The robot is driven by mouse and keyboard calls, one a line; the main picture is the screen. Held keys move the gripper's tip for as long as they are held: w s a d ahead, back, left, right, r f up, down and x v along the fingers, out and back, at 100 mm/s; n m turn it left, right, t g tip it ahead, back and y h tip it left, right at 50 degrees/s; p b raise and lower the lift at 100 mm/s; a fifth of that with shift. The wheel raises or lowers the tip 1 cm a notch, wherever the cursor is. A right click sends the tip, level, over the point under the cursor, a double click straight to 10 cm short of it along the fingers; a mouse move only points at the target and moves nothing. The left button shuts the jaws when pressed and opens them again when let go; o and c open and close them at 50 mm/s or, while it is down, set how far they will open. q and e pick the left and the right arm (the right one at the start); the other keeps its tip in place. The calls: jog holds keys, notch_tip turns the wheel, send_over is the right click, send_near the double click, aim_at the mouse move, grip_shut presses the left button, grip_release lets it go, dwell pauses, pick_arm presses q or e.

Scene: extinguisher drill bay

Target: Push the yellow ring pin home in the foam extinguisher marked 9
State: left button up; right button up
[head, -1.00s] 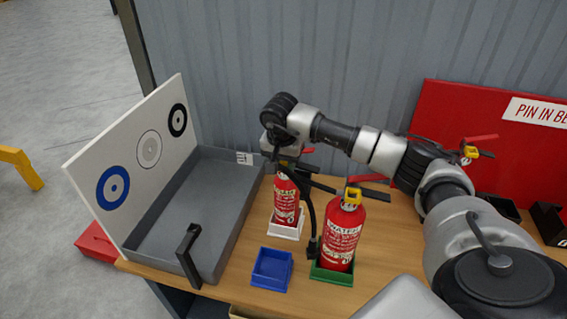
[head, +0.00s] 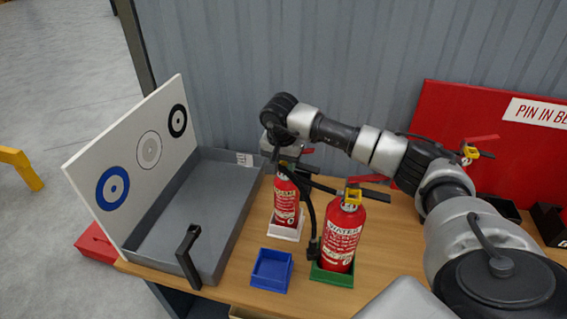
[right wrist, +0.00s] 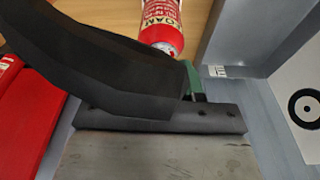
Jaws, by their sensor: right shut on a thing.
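The foam extinguisher (head: 286,197) is red and stands upright in a white holder (head: 285,233) at the back of the bench. Its label shows in the right wrist view (right wrist: 162,22); I cannot read a 9 on it. My right gripper (head: 284,160) is at its head, coming from above. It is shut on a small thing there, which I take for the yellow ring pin. The jaws hide the ring, and I cannot see how deep the pin sits. My left gripper is not in view.
A red water extinguisher (head: 342,238) with a yellow ring stands close in front, in a green holder (head: 332,275). An empty blue holder (head: 271,268) is beside it. A grey tray (head: 205,212) with a white target board (head: 135,150) is at the left. A red panel (head: 450,105) stands behind my arm.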

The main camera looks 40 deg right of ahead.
jog(key=o, duration=1.1)
jog(key=shift+r, duration=0.1)
jog(key=r+b, duration=0.1)
jog(key=r, duration=0.2)
jog(key=a+r+b, duration=0.1)
jog(key=r, duration=0.3)
jog(key=s+r, duration=0.1)
jog(key=r, duration=0.2)
jog(key=shift+a+r+b, duration=0.15)
jog(key=shift+r+b, duration=0.1)
jog(key=shift+b, duration=0.15)
